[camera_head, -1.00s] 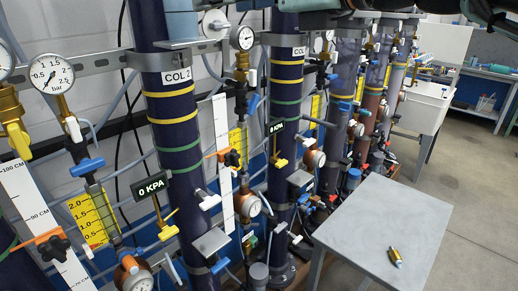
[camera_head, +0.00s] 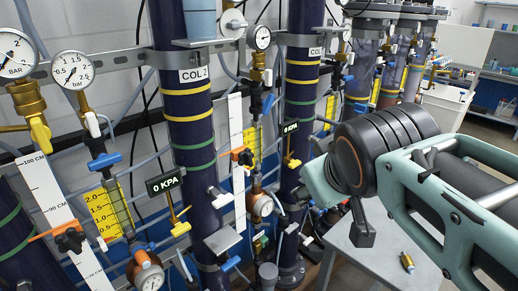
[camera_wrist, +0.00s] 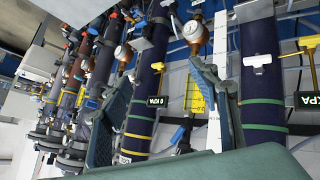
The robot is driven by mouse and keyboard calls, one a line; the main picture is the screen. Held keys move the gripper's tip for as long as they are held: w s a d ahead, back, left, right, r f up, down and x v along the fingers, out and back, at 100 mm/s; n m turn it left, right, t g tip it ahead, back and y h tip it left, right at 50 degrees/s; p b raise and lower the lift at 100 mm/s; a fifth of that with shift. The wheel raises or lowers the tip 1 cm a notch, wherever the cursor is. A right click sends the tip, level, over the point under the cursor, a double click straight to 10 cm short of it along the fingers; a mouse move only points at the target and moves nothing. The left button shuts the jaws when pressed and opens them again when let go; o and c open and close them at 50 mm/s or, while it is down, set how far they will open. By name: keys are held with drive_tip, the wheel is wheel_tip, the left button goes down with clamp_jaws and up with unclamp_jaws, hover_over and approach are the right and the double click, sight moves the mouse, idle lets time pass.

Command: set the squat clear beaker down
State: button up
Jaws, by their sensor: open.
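No squat clear beaker can be made out in either view. My gripper (camera_wrist: 162,105) shows in the wrist view with its two teal-grey fingers spread apart and nothing between them. Beyond the fingers are the dark columns and gauges. In the head view my arm reaches in from the right, over the grey table, and its own bulk hides most of the gripper. The grey table (camera_head: 355,262) is partly covered by my arm. A small brass fitting (camera_head: 407,262) lies on it.
Dark column COL 2 (camera_head: 187,130) and another column (camera_head: 299,110) stand along the wall with gauges, valves and a white scale (camera_head: 237,150). A light blue vessel (camera_head: 201,18) sits on a small bracket shelf (camera_head: 200,43). Open floor lies right of the table.

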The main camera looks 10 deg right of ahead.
drive_tip(key=s+a+f+m+g+y, duration=0.2)
drive_tip(key=s+a+f+m+g, duration=0.1)
drive_tip(key=s+a+f, duration=0.2)
wheel_tip(320, 180, down, 2)
drive_tip(key=shift+s+f, duration=0.25)
drive_tip(key=shift+s, duration=0.85)
wheel_tip(320, 180, up, 10)
drive_tip(key=p, duration=0.9)
drive_tip(key=shift+p, duration=0.4)
